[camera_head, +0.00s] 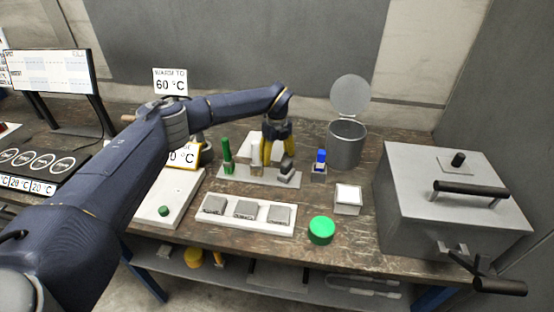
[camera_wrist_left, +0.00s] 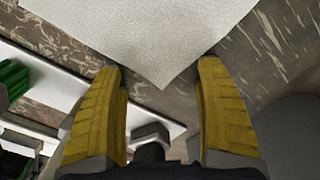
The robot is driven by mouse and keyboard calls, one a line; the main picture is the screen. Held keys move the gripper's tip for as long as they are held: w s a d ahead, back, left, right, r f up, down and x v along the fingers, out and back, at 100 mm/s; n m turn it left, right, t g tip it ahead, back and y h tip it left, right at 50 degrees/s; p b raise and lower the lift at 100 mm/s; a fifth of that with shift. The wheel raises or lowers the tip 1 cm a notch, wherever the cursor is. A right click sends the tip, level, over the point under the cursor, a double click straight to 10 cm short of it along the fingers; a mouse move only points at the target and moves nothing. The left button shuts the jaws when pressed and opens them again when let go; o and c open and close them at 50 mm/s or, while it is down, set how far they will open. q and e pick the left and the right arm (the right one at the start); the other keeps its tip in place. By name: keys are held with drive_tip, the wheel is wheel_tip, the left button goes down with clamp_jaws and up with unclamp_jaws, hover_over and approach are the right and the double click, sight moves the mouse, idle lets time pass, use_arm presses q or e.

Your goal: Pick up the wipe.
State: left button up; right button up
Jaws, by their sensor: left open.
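The wipe is a white textured sheet, lying flat on the dark worktop; it fills the top middle of the left wrist view (camera_wrist_left: 145,35), with one corner pointing toward my fingers. In the head view the wipe (camera_head: 252,140) shows behind the small rack, partly hidden by my gripper. My left gripper (camera_head: 277,150) points down with its yellow fingers apart over the area by the wipe and rack. In the left wrist view the open fingers (camera_wrist_left: 160,72) flank the wipe's near corner, with nothing held. Its height above the wipe is hard to tell. My right gripper does not show.
A rack (camera_head: 245,178) with a green tube (camera_head: 227,152) stands just in front of the wipe. A metal can (camera_head: 346,145) with a raised lid stands to its right. A white tray (camera_head: 245,227), a green cap (camera_head: 321,230) and a grey box (camera_head: 430,205) are nearer or farther right.

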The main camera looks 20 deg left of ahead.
use_arm(q)
drive_tip(key=shift+f, duration=0.15)
idle(0.3)
drive_tip(key=shift+c, duration=1)
clamp_jaws()
wheel_tip(320, 180, up, 12)
idle(0.7)
wheel_tip(320, 180, up, 18)
idle(0.8)
